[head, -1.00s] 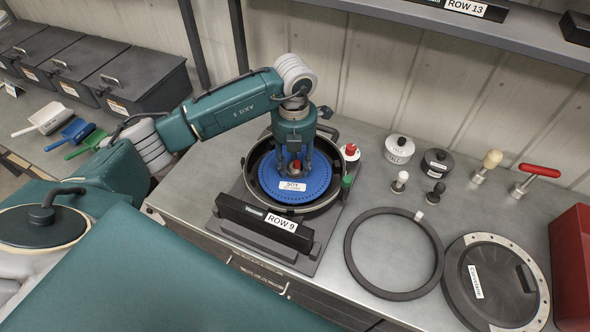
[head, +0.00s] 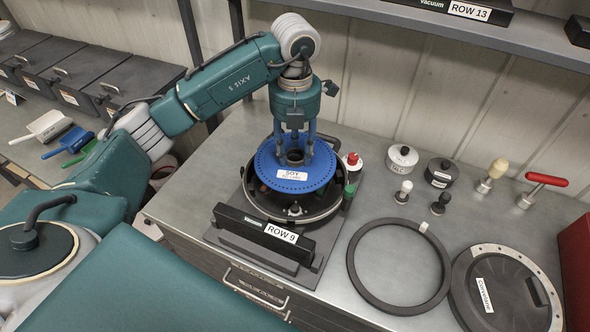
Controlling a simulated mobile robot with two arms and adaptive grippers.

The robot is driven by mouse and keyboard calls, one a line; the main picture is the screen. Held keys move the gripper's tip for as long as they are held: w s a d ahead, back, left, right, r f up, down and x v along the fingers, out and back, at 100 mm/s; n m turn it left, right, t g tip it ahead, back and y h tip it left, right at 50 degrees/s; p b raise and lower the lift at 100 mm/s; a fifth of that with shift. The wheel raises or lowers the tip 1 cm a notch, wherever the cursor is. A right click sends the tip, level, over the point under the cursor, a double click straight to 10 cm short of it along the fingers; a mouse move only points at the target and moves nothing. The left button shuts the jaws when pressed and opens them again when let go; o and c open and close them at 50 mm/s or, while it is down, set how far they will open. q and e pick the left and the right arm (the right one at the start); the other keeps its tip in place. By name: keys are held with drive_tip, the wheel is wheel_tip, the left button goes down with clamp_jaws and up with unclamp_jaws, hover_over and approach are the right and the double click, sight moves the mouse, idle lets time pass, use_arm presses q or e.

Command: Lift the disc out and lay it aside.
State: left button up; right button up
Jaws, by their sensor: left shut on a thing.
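The blue disc (head: 277,179) with a white SOY label is raised above the round black meter housing (head: 327,212). It still overlaps the housing in the head view, and the housing's inside shows below its front edge. My left gripper (head: 295,158) points down from above and is shut on the dark hub in the middle of the disc. The housing stands on a dark base with a ROW 9 plate (head: 265,228). My right gripper is not in view.
A black ring (head: 353,270) and a round cover (head: 470,290) lie to the right. Behind them stand a white weight (head: 402,160), a dark weight (head: 441,173), small knobs and a red-handled tool (head: 541,180). A red-capped piece (head: 352,162) and a green one (head: 349,192) are beside the housing.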

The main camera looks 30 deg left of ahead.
use_arm(q)
wheel_tip(320, 180, up, 12)
drive_tip(key=shift+f, duration=0.2)
drive_tip(key=shift+f, duration=0.1)
idle(0.6)
